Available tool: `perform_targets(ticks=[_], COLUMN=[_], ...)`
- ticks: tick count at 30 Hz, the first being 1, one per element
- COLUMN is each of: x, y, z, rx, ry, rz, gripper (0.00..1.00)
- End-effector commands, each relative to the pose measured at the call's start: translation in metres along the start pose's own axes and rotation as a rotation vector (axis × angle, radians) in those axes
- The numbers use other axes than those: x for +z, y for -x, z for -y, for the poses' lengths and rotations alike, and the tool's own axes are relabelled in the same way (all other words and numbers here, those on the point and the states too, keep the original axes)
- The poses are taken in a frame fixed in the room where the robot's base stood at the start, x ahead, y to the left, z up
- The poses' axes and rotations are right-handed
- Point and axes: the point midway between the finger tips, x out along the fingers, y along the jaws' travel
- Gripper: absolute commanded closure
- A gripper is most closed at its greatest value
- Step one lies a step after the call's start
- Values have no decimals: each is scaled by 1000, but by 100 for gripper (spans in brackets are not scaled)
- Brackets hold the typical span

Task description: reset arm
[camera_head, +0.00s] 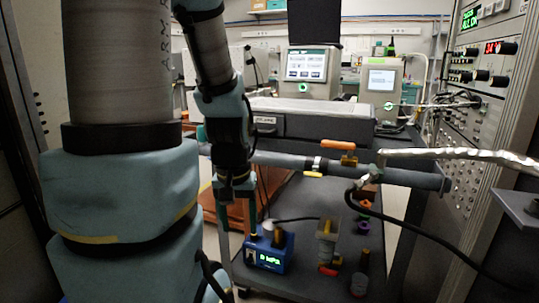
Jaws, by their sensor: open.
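My arm hangs down in the left half of the head view, with a thick grey and pale blue link filling the left side. My gripper (238,222) points down at the end of the arm, left of the picture's middle. Its two fingers are apart, and I see nothing between them. Its tips appear just above and left of a small blue device (268,254) with a lit green display. I cannot tell the exact distance between them.
A dark cart (310,205) carries the blue device and small fittings. A horizontal pipe (390,175) crosses above it, with an orange-handled valve (340,146). A black cable hangs at right. An instrument rack (478,120) stands on the right, and screened instruments (308,66) stand behind.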

Motion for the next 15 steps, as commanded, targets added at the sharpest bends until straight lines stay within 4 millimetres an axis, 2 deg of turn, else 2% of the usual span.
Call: perform_targets(ticks=[1, 8, 15], x=[-2, -8, -18], y=[14, 54, 129], z=[0, 0, 0], rx=[0, 0, 0], ry=[0, 0, 0], rz=[0, -1, -1], gripper=[36, 36, 36])
